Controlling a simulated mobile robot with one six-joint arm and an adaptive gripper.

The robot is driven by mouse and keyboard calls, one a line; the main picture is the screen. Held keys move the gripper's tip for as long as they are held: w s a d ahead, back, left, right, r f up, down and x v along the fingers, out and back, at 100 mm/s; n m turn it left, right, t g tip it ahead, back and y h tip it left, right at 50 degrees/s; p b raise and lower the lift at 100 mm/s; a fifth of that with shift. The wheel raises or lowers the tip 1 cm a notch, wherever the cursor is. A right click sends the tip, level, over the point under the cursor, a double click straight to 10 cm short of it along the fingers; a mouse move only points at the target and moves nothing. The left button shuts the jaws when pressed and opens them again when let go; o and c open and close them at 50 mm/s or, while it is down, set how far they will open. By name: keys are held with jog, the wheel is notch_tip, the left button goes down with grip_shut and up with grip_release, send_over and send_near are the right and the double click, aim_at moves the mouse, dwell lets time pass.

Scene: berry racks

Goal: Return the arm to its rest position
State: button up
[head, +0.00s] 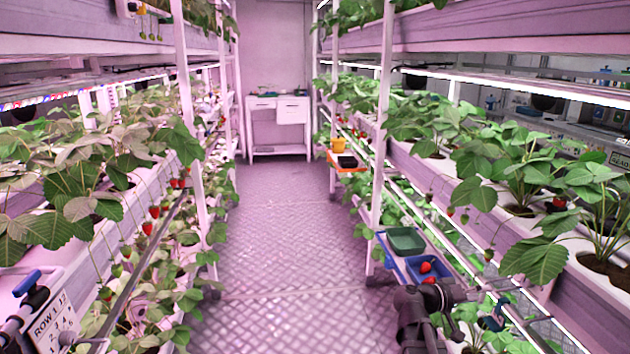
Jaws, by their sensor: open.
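My arm shows at the lower right of the head view, low in front of the right-hand rack (578,281). My gripper (516,303) points right, toward the rack's lower rails. It is open, and I see nothing held in it. Its fingertips are small and dark against the rails and leaves, so their exact spacing is hard to make out. A blue tray (398,267) beyond my arm holds two red strawberries (426,267).
Strawberry plants with hanging berries line the left rack (110,240) and the right one. An orange shelf (346,160) juts out farther along the right side. The metal-plate aisle floor (275,240) is clear up to a white table (280,148) at the end.

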jog(key=s+a+f+n+y, duration=0.2)
jog(key=a+f+y, duration=0.8)
jog(key=a+f, duration=0.3)
jog(key=s+a+f+n+g+y, duration=0.1)
jog(key=a+f+y, duration=0.1)
jog(key=a+y, duration=0.35)
jog(key=s+a+f+n+y, duration=0.2)
jog(key=a+f, duration=0.1)
jog(key=a, duration=0.5)
notch_tip(320, 180, up, 21)
jog(key=p, duration=2)
jog(key=shift+p, duration=0.3)
jog(key=shift+w+a+f, duration=0.1)
